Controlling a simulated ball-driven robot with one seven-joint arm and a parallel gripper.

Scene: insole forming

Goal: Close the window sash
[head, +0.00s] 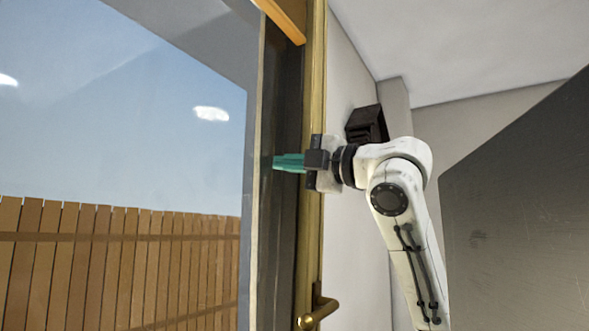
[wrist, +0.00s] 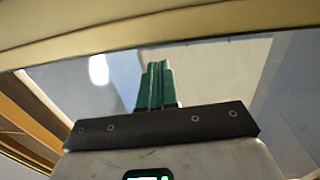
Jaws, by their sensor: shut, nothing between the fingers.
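The window sash shows nearly edge-on in the head view as a tall golden frame (head: 313,95) beside a dark strip, which may be its pane. A brass handle (head: 318,312) sits low on this frame. My gripper (head: 275,162) is shut and empty, its teal fingers pointing left across the frame in front of the dark strip. I cannot tell whether they touch it. In the wrist view my shut gripper (wrist: 157,66) points toward a glassy surface, below a pale golden bar (wrist: 160,27) that crosses the top and is probably the sash frame.
A large glass area lies left, with a wooden fence (head: 120,265) and sky behind it. An orange-brown wooden piece (head: 283,20) is at the top. A dark box (head: 367,124) is on the wall behind my wrist. A large dark panel (head: 520,210) fills the right.

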